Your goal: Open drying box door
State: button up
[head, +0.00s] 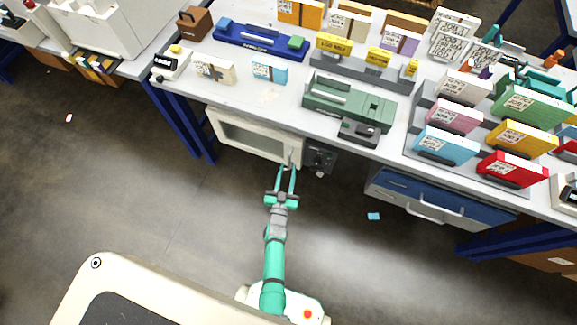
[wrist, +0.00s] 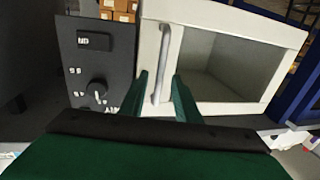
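The drying box (head: 212,120) hangs under the workbench, a cream box whose framed door has a dark window. The door looks shut. Its pale upright bar handle (wrist: 165,45) is at the door's edge beside the dark control panel (wrist: 95,60); the panel also shows in the head view (head: 320,155). My gripper (head: 287,168) is open in front of the handle. In the wrist view its two green fingers (wrist: 160,78) lie on either side of the handle's near end, with gaps on both sides. I cannot tell how deep the handle sits between them.
The workbench (head: 235,85) above carries boxes, stands and a green device (head: 345,105). A blue drawer unit (head: 430,200) hangs to the right. Blue bench legs (head: 185,120) stand left of the box. The floor (head: 150,210) before the box is mostly clear.

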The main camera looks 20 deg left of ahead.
jog(key=shift+w+a, duration=0.2)
jog(key=shift+w, duration=1)
grip_shut()
